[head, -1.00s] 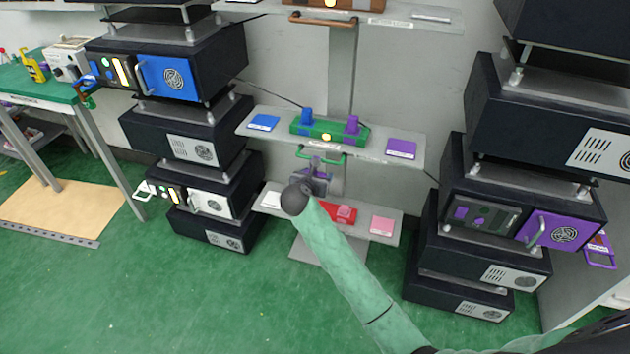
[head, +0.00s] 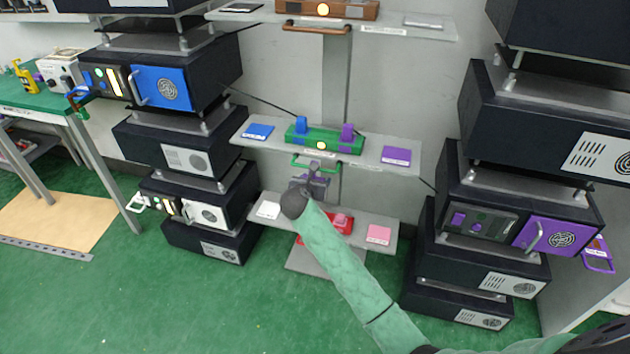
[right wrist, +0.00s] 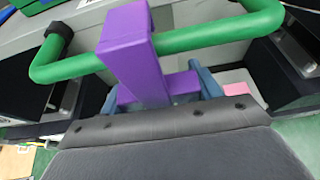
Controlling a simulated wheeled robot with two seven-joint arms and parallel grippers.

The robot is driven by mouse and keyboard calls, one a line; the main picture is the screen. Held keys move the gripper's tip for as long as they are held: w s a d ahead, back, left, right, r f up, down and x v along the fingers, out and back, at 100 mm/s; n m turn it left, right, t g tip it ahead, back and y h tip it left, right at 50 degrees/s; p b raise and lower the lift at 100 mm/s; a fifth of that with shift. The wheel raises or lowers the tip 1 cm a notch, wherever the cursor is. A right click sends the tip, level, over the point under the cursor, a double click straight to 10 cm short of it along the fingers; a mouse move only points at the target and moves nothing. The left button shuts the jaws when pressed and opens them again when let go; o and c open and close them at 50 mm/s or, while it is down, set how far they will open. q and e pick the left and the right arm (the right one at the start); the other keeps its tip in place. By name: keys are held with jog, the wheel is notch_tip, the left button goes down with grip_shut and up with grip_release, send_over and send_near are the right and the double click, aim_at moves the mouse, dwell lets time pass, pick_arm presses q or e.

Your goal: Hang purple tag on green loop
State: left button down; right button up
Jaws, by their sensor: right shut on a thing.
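The green loop (head: 300,164) is a bar handle under the front edge of the middle shelf. It also crosses the upper part of the right wrist view (right wrist: 205,36). My right gripper (head: 314,184) is just below the loop. It is shut on the purple tag (right wrist: 138,58), whose post stands upright beyond the jaws. In the right wrist view the post crosses in front of the bar and its top reaches above it. I cannot tell whether the tag is hooked over the bar or only beside it. My left gripper is not in view.
The middle shelf (head: 375,172) holds a green block with blue and purple knobs (head: 325,140). Below it, a lower shelf (head: 372,218) carries a red block (head: 342,222). Dark stacked units stand on both sides. The green floor in front is open.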

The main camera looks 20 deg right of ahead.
jog(key=o, duration=1)
jog(key=shift+o, duration=0.2)
